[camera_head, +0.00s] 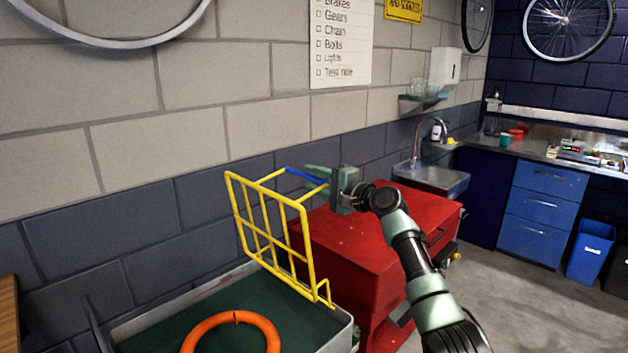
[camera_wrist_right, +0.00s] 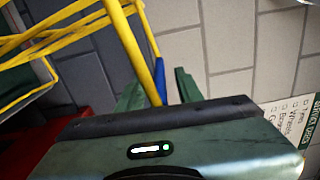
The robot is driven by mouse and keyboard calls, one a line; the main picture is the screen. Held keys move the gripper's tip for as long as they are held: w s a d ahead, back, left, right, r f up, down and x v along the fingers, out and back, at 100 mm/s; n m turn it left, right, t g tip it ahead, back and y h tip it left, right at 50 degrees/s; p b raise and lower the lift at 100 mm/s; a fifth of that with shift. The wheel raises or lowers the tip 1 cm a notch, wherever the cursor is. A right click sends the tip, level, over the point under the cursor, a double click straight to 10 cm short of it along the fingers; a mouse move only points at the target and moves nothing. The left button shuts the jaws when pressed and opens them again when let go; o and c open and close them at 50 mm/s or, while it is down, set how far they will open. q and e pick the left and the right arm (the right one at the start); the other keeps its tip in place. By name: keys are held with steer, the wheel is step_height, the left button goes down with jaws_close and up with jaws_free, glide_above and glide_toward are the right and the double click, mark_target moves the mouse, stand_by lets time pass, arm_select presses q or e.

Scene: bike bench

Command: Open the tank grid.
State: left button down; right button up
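The yellow tank grid (camera_head: 272,235) stands raised and tilted over the tank (camera_head: 140,323), its lower edge by the tank's right rim. The tank has grey walls and a dark green inside. A blue grip (camera_head: 305,175) lies along the grid's top bar. My right gripper (camera_head: 317,180) is at this grip; in the right wrist view the blue grip (camera_wrist_right: 159,82) lies between its two green fingers (camera_wrist_right: 158,90), with gaps showing beside it. The fingers look apart, not closed on it. My left gripper is not in view.
An orange ring (camera_head: 232,328) lies in the tank. A red cabinet (camera_head: 345,243) stands right of the grid, under my right arm. The block wall (camera_head: 130,150) is close behind. Open floor (camera_head: 535,310) lies at the right.

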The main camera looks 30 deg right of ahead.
steer(key=shift+s+d+f, duration=0.15)
steer(key=shift+s+d, duration=0.05)
steer(key=shift+s, duration=0.3)
steer(key=b+v, duration=0.2)
steer(key=v, duration=0.4)
steer(key=shift+s+r, duration=0.2)
steer(key=shift+s, duration=0.2)
steer(key=shift+d+f, duration=0.1)
